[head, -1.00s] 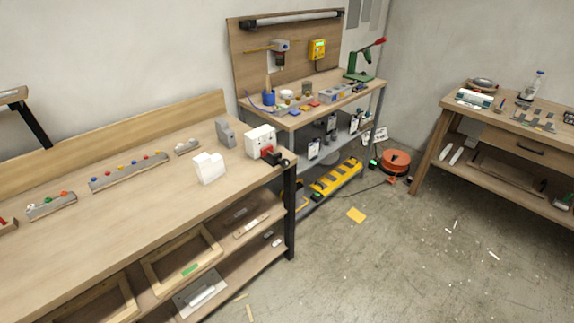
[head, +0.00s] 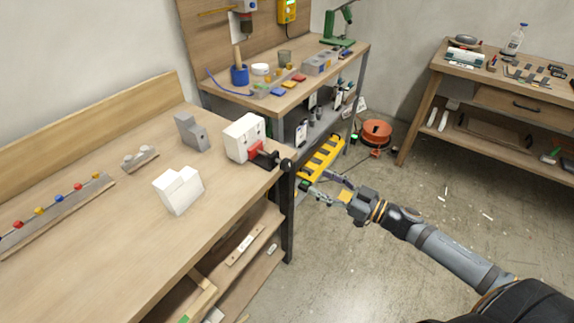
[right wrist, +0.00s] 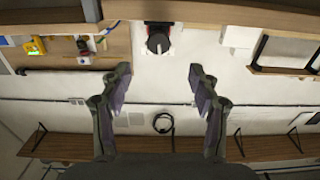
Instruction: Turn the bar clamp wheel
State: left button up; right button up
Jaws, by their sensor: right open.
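The bar clamp sits at the right end of the long wooden bench, beside a white box (head: 243,138). It has a red body (head: 258,151) and a black bar. Its small dark wheel (head: 286,165) is at the bench's end, facing the aisle. In the right wrist view the black wheel (right wrist: 158,42) is near the top middle, beyond the fingertips. My right gripper (head: 315,181) is open and empty, a little right of the wheel and apart from it. Its two spread fingers also show in the right wrist view (right wrist: 158,72). My left gripper is not in view.
A white stepped block (head: 180,190) and a grey block (head: 190,132) stand on the bench near the clamp. A black bench leg (head: 288,215) is below the wheel. A yellow case (head: 322,158) lies beyond the gripper. The floor at right is mostly clear.

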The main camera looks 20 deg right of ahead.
aim_at(289, 167)
jog(key=b+x, duration=0.2)
jog(key=x, duration=0.7)
jog(key=shift+w+r, duration=0.1)
jog(key=shift+w, duration=0.05)
jog(key=shift+w+a, duration=0.4)
jog(key=shift+w, duration=0.05)
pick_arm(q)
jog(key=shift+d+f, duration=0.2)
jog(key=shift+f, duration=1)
pick_arm(e)
jog(key=c, duration=1.2)
